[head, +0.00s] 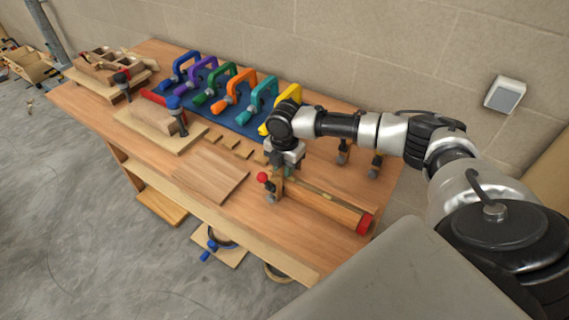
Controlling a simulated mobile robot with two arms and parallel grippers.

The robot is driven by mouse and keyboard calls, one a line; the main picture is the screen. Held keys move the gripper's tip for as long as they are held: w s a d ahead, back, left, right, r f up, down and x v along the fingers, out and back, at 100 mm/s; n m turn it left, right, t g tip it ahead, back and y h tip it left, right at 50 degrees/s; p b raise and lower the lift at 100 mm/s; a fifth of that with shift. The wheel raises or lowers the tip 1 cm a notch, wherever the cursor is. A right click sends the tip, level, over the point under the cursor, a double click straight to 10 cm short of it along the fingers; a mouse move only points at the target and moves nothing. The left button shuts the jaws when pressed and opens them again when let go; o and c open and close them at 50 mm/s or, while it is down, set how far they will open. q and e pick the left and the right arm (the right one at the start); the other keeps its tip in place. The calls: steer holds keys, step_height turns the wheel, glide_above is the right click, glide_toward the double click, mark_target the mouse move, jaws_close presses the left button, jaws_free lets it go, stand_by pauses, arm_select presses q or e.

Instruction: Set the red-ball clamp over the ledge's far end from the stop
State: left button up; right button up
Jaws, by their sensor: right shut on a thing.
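The ledge (325,208) is a long wooden piece near the table's front right. The red stop (364,225) is at its right end. The red-ball clamp (263,178) is at the ledge's left end, away from the stop, with its red ball facing left. My right gripper (284,168) points down there and is shut on the clamp. The gripper hides the upper part of the clamp, so I cannot tell whether it touches the ledge. My left gripper is not in view.
A row of colored clamps (233,92) stands on a blue mat (229,117) at the back. A flat wooden board (211,176) lies left of the ledge. A wooden block with a red strip (152,118) is farther left. Two small clamps (374,166) stand behind the ledge.

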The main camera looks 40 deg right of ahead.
steer(key=shift+s+f, duration=0.1)
steer(key=shift+f, duration=0.15)
stand_by(1.2)
steer(key=o, duration=1)
steer(key=shift+c, duration=0.2)
step_height(320, 180, up, 11)
steer(key=b, duration=0.1)
steer(key=shift+r+p, duration=2.9)
steer(key=shift+p, duration=0.35)
